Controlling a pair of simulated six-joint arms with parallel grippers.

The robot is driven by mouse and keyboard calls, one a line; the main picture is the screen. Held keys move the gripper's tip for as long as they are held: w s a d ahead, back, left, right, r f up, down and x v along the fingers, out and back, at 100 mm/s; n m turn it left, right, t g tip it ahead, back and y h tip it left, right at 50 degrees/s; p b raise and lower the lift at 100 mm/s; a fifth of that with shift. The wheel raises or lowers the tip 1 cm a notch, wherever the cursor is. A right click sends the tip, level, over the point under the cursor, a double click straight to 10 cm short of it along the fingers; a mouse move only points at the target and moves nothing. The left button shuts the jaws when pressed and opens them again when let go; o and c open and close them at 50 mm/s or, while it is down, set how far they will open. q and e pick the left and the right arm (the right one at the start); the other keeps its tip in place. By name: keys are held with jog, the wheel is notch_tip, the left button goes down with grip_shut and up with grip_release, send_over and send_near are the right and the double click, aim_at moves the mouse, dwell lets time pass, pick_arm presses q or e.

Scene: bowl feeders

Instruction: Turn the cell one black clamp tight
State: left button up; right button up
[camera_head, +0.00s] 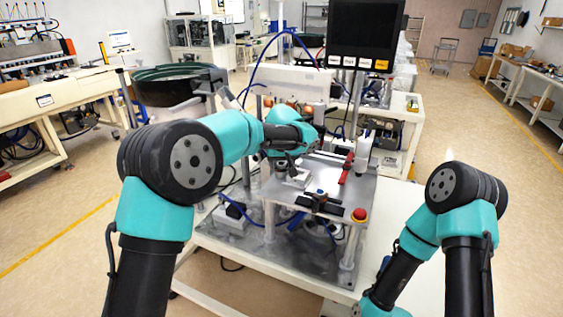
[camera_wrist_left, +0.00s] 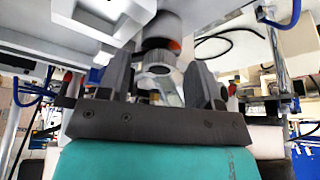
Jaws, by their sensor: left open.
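My left gripper (camera_head: 291,177) is over the back left part of the metal plate (camera_head: 345,178) of the cell in the head view. In the left wrist view its two dark fingers (camera_wrist_left: 160,88) are apart. A grey ribbed round part under a black cylinder (camera_wrist_left: 160,47) shows between and beyond the fingers; I cannot tell whether they touch it. A black clamp-like part (camera_head: 322,204) lies near the plate's front edge, to the right of the gripper. I cannot tell which black part is the named clamp.
A red button (camera_head: 360,215) sits at the plate's front right corner. A red bar (camera_head: 346,168) and an upright post stand at the plate's right. A dark monitor (camera_head: 362,33) rises behind. A green-lined bowl feeder (camera_head: 176,84) stands at the back left.

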pick_arm(q)
jog(key=c, duration=0.9)
jog(key=shift+m, duration=0.3)
jog(key=m+h, duration=0.1)
jog(key=m, duration=0.1)
jog(key=m+h, duration=0.1)
jog(key=m, duration=0.2)
jog(key=shift+a+m, duration=0.2)
jog(key=shift+m, duration=0.1)
jog(key=m+h, duration=0.1)
jog(key=m, duration=0.2)
jog(key=m+g+h, duration=0.1)
jog(key=m, duration=0.1)
jog(key=shift+w+a+m+g, duration=0.15)
jog(key=shift+m+g, duration=0.15)
jog(key=shift+m, duration=0.1)
jog(key=o, duration=0.9)
